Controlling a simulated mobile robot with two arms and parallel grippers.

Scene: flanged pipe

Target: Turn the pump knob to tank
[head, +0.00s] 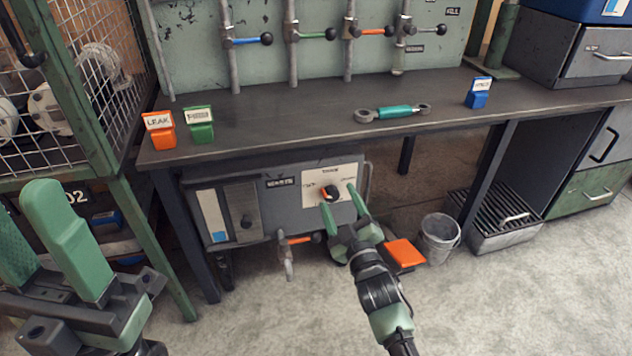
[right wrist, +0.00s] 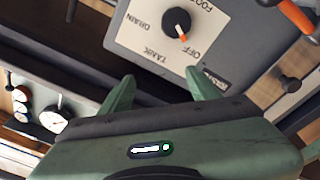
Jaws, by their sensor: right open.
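The pump knob (right wrist: 177,20) is black with an orange pointer, on a pale dial plate (right wrist: 150,40) marked DRAIN, TANK, OFF and a partly cut-off word. In the right wrist view the pointer is toward OFF. The knob also shows in the head view (head: 331,193), on the front of a grey box under the bench. My right gripper (head: 339,198) is open, its fingertips close in front of the knob. In the right wrist view the fingers (right wrist: 160,76) are apart and empty, with the knob beyond them. My left gripper (head: 38,215) is open and empty at the left.
The dark bench (head: 290,115) overhangs the grey box (head: 232,212). An orange-handled valve (head: 297,240) sticks out below the box, left of my right gripper. An orange pedal (head: 404,253) and a bucket (head: 438,238) stand to the right. A wire cage (head: 75,85) is at the left.

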